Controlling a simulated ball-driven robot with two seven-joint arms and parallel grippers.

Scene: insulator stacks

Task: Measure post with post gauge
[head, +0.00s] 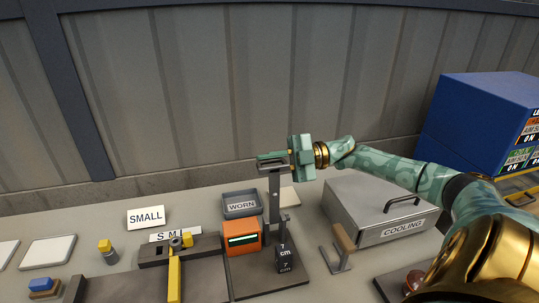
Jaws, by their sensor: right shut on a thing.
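The post gauge (274,215) stands on a dark base plate at the middle of the table, with a tall grey column and an orange box with a lit display (241,239). A dark block marked 7 cm (285,258) stands on the plate in front of the column. My right gripper (273,158) reaches in from the right and is shut at the top of the column, on the gauge's upper part; its fingers partly hide the grip. I cannot tell which piece is the post. My left gripper is not in view.
A WORN tray (241,206) stands behind the orange box. A COOLING box (378,212) and a wooden-handled stand (342,242) are to the right. A marked fixture with a yellow lever (175,278), a SMALL sign (146,217) and a yellow-topped piece (106,246) are left.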

